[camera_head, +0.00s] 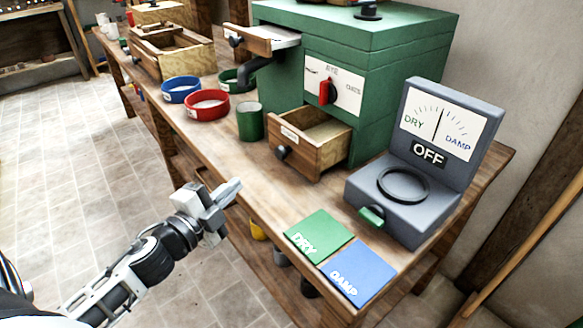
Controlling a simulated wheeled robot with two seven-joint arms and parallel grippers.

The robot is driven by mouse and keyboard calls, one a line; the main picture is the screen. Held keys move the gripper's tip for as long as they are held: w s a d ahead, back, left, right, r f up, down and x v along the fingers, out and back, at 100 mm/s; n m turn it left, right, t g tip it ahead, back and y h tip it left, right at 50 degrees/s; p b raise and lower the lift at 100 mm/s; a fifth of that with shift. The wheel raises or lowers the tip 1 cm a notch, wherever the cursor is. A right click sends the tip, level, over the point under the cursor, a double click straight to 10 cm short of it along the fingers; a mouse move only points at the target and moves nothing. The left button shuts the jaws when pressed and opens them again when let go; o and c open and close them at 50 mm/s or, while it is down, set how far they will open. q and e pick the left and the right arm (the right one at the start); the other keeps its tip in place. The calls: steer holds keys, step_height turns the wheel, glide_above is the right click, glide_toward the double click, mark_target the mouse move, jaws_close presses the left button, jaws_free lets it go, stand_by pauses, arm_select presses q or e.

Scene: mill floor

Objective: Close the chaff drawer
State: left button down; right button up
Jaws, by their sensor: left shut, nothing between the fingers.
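A wooden drawer (318,146) with a dark round knob sticks out, open, from the bottom of the green machine (395,45). Its small label is too blurred to read. A second wooden drawer (252,42) with a dark knob sticks out higher up on the machine's left side. I cannot tell from the labels which one is the chaff drawer. My left gripper (232,190) is shut and empty, in front of the table's near edge, below and left of the lower drawer and apart from it. My right gripper is not in view.
A green cup (250,121), a red bowl (207,105) and a blue bowl (181,90) stand left of the lower drawer. A grey meter box (400,200) reading OFF stands to its right. Green (320,235) and blue (358,272) mats lie in front. The tabletop before the drawer is clear.

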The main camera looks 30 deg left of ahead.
arm_select(q)
steer(key=m+h, duration=0.2)
steer(key=m, duration=0.1)
steer(key=m+g+h+p, duration=0.1)
steer(key=m+h+p, duration=0.1)
steer(key=m+h, duration=0.25)
glide_toward(303, 157)
steer(key=shift+y, duration=0.35)
steer(key=x, duration=0.5)
steer(key=shift+w+d+r, duration=0.2)
steer(key=shift+w+d, duration=0.05)
steer(key=shift+w, duration=0.1)
steer(key=shift+w+d, duration=0.2)
steer(key=shift+w, duration=0.3)
